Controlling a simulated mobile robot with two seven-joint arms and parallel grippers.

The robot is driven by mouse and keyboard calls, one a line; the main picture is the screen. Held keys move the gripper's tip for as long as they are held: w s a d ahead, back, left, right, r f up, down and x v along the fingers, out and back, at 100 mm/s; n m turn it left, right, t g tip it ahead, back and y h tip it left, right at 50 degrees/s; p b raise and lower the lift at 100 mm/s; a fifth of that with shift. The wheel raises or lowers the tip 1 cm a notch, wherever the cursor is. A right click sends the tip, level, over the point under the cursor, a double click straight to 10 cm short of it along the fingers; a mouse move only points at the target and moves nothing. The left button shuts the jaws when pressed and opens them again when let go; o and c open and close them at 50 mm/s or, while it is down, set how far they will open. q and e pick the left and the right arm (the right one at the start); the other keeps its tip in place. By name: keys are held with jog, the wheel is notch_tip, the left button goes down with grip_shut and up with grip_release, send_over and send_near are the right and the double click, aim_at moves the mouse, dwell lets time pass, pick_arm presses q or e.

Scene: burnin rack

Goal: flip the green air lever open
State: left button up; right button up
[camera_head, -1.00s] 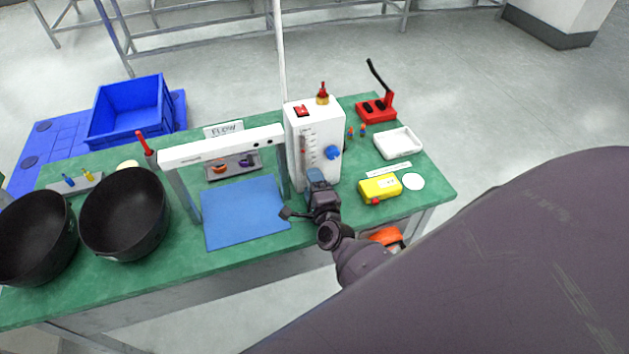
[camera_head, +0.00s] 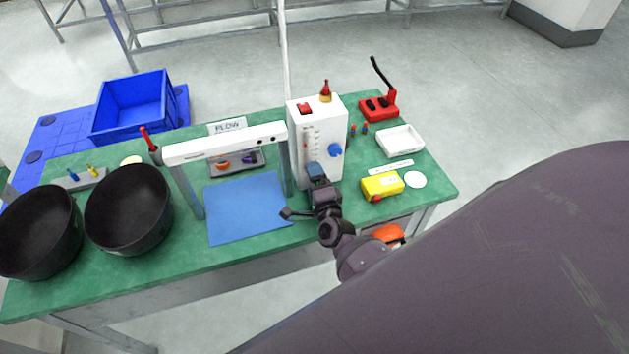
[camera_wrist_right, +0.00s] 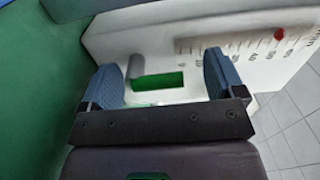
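The white box with a scale (camera_head: 305,150) stands upright on the table. In the right wrist view its white face (camera_wrist_right: 190,45) fills the background. A flat green piece (camera_wrist_right: 158,82), which looks like the air lever, lies on that face beside a grey cylinder (camera_wrist_right: 136,66). My right gripper (camera_head: 316,170) is at the lower front of the box in the head view and hides the lever there. In the right wrist view my right gripper (camera_wrist_right: 160,72) is open, with the green piece between its two fingers. Contact cannot be told. My left gripper is not in view.
A white frame (camera_head: 225,145) stands over a blue mat (camera_head: 248,208) left of the box. A yellow box (camera_head: 381,186) and a white tray (camera_head: 400,141) lie to the right. Two black bowls (camera_head: 128,210) stand at the left. The box has a blue knob (camera_head: 335,150).

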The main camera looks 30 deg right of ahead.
jog(key=shift+s+a+f, duration=0.1)
jog(key=shift+s+a, duration=0.1)
jog(key=shift+s, duration=0.35)
jog(key=b+v, duration=0.1)
jog(key=v, duration=0.8)
jog(key=shift+s, duration=0.4)
jog(key=shift+w+a+f+n+y, duration=0.1)
jog(key=shift+a+n+y, duration=0.15)
jog(key=shift+n, duration=0.45)
jog(key=n+y, duration=0.1)
jog(key=n, duration=0.1)
jog(key=a+n, duration=0.1)
jog(key=n, duration=0.1)
jog(key=a+n+y, duration=0.1)
jog(key=shift+w+n+y, duration=0.3)
jog(key=shift+n+y, duration=0.05)
jog(key=shift+n, duration=0.05)
jog(key=s+d+f+n+g+y, duration=0.1)
jog(key=s+n+g, duration=0.4)
jog(key=s+n, duration=0.6)
jog(key=d+f+n, duration=0.1)
jog(key=d+n, duration=0.1)
jog(key=n, duration=0.1)
jog(key=shift+s+f+g, duration=0.15)
jog(key=shift+s+g, duration=0.15)
jog(key=shift+g, duration=0.1)
